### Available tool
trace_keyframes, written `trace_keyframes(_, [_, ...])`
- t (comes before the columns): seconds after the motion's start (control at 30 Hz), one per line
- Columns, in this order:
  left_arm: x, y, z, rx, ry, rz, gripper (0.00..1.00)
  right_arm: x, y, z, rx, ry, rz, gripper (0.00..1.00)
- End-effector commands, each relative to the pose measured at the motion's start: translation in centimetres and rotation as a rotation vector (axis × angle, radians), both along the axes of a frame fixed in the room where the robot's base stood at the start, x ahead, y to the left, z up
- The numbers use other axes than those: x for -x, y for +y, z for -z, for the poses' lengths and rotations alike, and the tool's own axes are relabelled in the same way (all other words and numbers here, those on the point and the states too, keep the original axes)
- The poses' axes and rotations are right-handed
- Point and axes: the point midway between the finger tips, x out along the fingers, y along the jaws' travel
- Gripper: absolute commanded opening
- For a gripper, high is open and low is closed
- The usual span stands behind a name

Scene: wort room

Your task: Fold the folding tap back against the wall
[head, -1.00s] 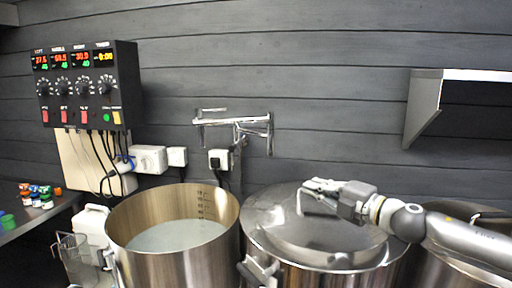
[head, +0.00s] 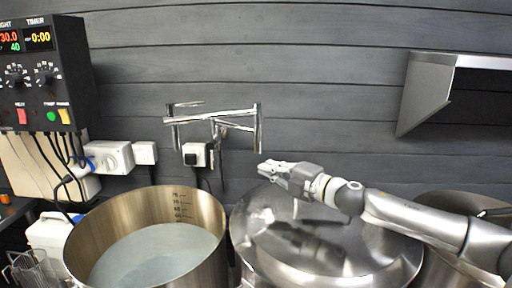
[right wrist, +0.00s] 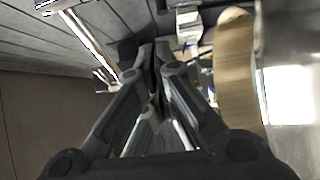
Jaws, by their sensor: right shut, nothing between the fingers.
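The folding tap (head: 213,118) is a chrome double-jointed pipe on the dark wall, above and behind the open kettle. Its arms stand out from the wall, with one downturned end at the left and a vertical piece at the right. My right gripper (head: 264,168) is shut and empty, just below and right of the tap's right vertical piece, above the lidded kettle. In the right wrist view the shut fingers (right wrist: 153,50) point ahead, with a chrome pipe of the tap (right wrist: 90,45) to their left. They look apart from it. My left gripper is not in view.
An open kettle (head: 75,238) of cloudy liquid stands below the tap. A lidded kettle (head: 330,245) is beside it, with another at the far right. Wall sockets (head: 195,154), a control box (head: 75,70) and a metal shelf (head: 425,95) are on the wall.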

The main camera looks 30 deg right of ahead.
Motion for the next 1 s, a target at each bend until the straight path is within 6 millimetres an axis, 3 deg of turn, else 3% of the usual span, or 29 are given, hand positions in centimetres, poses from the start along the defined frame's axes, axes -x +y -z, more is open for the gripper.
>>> trace_keyframes(0.03, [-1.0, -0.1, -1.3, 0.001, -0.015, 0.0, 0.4, -0.7, 0.2, -0.7, -0.005, -0.002, 0.001, 0.0])
trace_keyframes(0.2, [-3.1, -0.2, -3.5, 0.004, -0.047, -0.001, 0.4, -2.7, 1.0, -0.7, -0.004, -0.002, -0.001, 0.0])
trace_keyframes(0.5, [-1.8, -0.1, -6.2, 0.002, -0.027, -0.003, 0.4, -7.4, 2.7, -0.6, -0.003, -0.001, -0.001, 0.0])
trace_keyframes(0.7, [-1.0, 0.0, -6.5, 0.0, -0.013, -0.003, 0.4, -8.5, 0.2, -0.1, 0.001, 0.0, 0.002, 0.0])
trace_keyframes(1.0, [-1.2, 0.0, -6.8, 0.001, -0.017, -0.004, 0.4, -9.2, -0.9, 0.0, 0.001, 0.0, 0.0, 0.0])
